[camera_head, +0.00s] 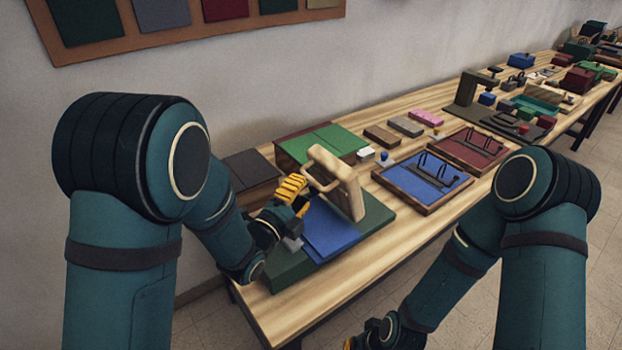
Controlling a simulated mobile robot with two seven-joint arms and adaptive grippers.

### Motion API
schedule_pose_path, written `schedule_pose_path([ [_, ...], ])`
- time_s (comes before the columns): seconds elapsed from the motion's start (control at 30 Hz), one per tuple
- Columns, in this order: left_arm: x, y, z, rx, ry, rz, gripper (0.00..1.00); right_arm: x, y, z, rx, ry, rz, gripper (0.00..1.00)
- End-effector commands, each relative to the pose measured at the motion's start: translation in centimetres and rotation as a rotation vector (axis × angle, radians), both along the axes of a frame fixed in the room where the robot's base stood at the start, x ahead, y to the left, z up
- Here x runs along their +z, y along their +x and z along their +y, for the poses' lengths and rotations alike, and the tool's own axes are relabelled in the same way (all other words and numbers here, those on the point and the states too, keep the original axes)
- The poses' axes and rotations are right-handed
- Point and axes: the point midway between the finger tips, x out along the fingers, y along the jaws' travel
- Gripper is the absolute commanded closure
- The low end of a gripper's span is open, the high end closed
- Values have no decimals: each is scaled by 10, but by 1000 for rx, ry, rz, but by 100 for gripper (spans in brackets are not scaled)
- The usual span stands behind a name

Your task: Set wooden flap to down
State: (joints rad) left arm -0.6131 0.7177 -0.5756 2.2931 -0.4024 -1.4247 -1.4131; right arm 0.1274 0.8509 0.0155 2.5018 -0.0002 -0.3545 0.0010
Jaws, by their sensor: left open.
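The wooden flap (348,190) stands raised, tilted slightly from upright, on a dark green base (372,219) near the table's front left. A pale looped handle (312,186) sticks out from its left face. A blue panel (329,232) lies on the base just in front of the flap. My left gripper (300,197) has yellow fingers and is open, immediately left of the handle. I cannot tell whether it touches the handle. My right gripper (349,343) shows only a little yellow at the bottom edge, away from the flap; its fingers are mostly cut off.
A box with a green lid (335,141) stands behind the flap, and a dark-topped box (249,167) behind my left gripper. Blue (424,183) and maroon (467,150) framed panels with black handles lie to the right. Bare wooden table (392,236) shows along the front edge.

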Motion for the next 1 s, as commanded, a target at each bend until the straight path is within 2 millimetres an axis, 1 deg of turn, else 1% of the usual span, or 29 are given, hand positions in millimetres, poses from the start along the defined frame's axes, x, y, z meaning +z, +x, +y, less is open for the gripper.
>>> schedule_pose_path([
  [0.03,1,8,-5,-2,0,-2,58,0,0,0,0,0,0,100],
  [0.1,2,18,-11,-1,0,-1,58,0,0,0,0,0,0,100],
  [0.3,4,36,-22,0,-1,1,58,-1,0,0,0,0,0,100],
  [0.47,4,41,-25,1,-1,1,58,-1,0,0,0,0,0,100],
  [0.7,4,42,-25,1,0,1,58,0,0,0,0,0,0,100],
  [0.73,4,42,-25,1,0,1,62,-1,0,0,0,0,0,100],
  [0.77,4,41,-25,1,0,1,72,-1,0,0,0,0,0,100],
  [0.8,4,41,-25,1,0,1,86,-1,0,0,0,0,0,100],
  [0.83,4,41,-25,1,0,1,97,0,0,0,0,0,0,100],
  [0.87,4,41,-25,1,0,1,100,0,0,0,0,0,0,100],
  [1.0,4,41,-25,1,0,1,100,-1,0,0,0,0,0,100],
])
